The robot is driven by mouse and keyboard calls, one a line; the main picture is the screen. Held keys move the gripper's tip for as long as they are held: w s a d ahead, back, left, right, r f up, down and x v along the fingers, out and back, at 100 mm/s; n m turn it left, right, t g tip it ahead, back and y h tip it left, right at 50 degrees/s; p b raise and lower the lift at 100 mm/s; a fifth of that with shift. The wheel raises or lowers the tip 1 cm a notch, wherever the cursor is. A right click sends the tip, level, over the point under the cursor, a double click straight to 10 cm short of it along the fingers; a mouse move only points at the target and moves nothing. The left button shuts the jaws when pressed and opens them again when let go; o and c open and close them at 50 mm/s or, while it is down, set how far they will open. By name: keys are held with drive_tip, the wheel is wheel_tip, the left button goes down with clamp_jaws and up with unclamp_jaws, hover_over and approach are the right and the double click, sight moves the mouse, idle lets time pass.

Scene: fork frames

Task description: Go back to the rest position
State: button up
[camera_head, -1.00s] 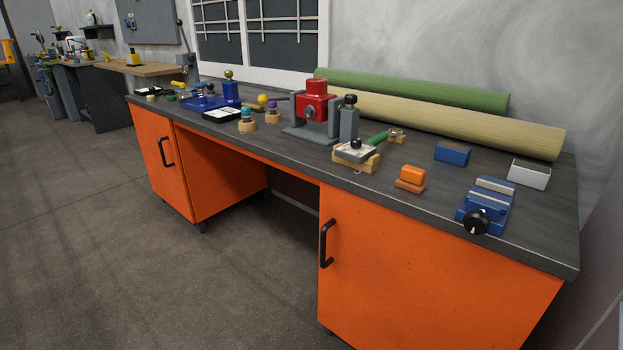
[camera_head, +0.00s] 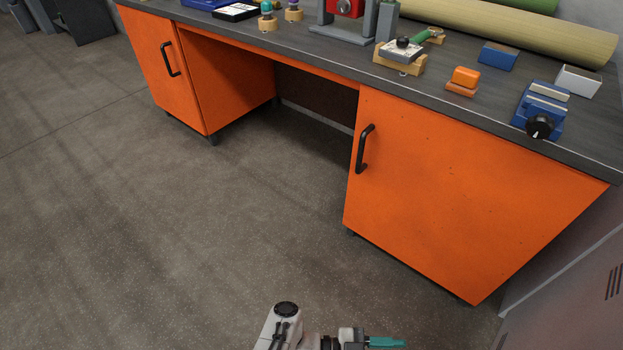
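My gripper (camera_head: 388,342) shows at the bottom edge of the head view, with a teal finger part pointing right. It is over the floor, in front of and well apart from the orange workbench. Only a small part of it is in view, so I cannot tell whether it is open or shut. Nothing is visibly held. My grey and white arm link (camera_head: 283,325) shows beside it, partly cut off by the frame.
The orange workbench (camera_head: 460,190) has a dark top with a blue vice (camera_head: 541,105), an orange block (camera_head: 465,77), a blue box (camera_head: 498,56) and other tools. A grey cabinet (camera_head: 575,275) stands at the right. The floor (camera_head: 190,260) in front is clear.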

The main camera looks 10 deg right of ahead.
drive_tip(key=d+f+n+t+y, duration=0.4)
drive_tip(key=f+n+t+y, duration=0.5)
drive_tip(key=n+t+y, duration=0.6)
drive_tip(key=s+d+r+n+g+y, duration=0.2)
drive_tip(key=s+d+r+n+g, duration=0.35)
drive_tip(key=s+r+g, duration=0.45)
wheel_tip(320, 180, up, 25)
drive_tip(key=w+g+p, duration=0.1)
drive_tip(key=p, duration=2.5)
drive_tip(key=shift+w+d+r+m, duration=0.15)
drive_tip(key=shift+w+r+m, duration=0.05)
drive_tip(key=shift+w+m, duration=0.15)
